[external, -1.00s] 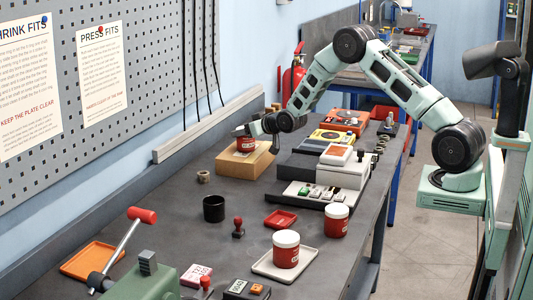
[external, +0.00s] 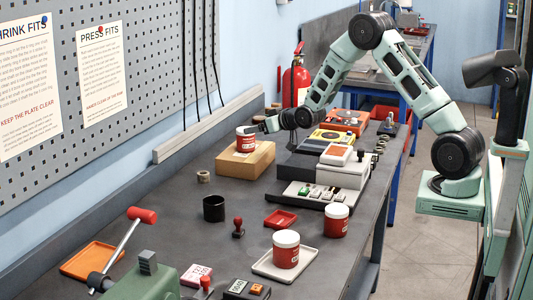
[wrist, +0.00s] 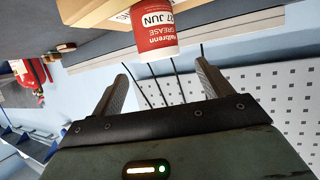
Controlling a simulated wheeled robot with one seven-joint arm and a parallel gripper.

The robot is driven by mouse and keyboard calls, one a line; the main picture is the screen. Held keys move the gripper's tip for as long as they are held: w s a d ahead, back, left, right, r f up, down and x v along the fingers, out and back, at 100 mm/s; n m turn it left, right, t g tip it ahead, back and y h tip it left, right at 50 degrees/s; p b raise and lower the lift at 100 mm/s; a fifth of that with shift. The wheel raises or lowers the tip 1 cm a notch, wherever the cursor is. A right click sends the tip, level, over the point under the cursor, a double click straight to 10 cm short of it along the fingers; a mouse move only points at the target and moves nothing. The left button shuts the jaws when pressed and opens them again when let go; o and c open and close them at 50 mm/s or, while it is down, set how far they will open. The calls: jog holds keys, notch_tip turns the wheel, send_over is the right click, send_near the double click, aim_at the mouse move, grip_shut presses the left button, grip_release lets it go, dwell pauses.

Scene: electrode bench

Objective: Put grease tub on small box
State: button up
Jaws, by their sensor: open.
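A red grease tub (external: 246,141) with a white lid stands upright on the small tan box (external: 246,162) at the back left of the bench. The open fingers also show in the wrist view (wrist: 160,85). Two similar red tubs with white lids stand nearer the front, one (external: 286,249) on a pale tray and one (external: 336,220) on the bench.
A grey and white machine (external: 335,172) stands right of the box. A black cup (external: 214,208), a red dish (external: 281,219), a stamp (external: 238,228) and the pale tray (external: 262,266) lie nearer. A green press with a red-knobbed lever (external: 142,215) is at the front left.

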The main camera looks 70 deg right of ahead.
jog(key=s+a+r+n+g+y, duration=0.15)
jog(key=s+a, duration=0.35)
jog(key=a, duration=0.5)
jog(key=s+a+n+g+y, duration=0.2)
jog(key=s+a, duration=0.3)
jog(key=a, duration=0.5)
jog(key=s+a+n+g+y, duration=0.1)
jog(key=s+a+g+y, duration=0.1)
jog(key=s+a, duration=0.5)
jog(key=s+a+n+g+y, duration=0.1)
jog(key=s+a+n+g, duration=0.2)
jog(key=s+a, duration=0.75)
jog(key=s+a+n+g+h, duration=0.1)
jog(key=s+n+g, duration=0.1)
jog(key=s, duration=0.7)
jog(key=s+a+n+g, duration=0.1)
jog(key=s+g, duration=0.1)
jog(key=s, duration=0.7)
jog(key=shift+a+r+n+h+b, duration=0.25)
jog(key=shift+a+n+h+b, duration=0.05)
jog(key=shift+n+h, duration=0.05)
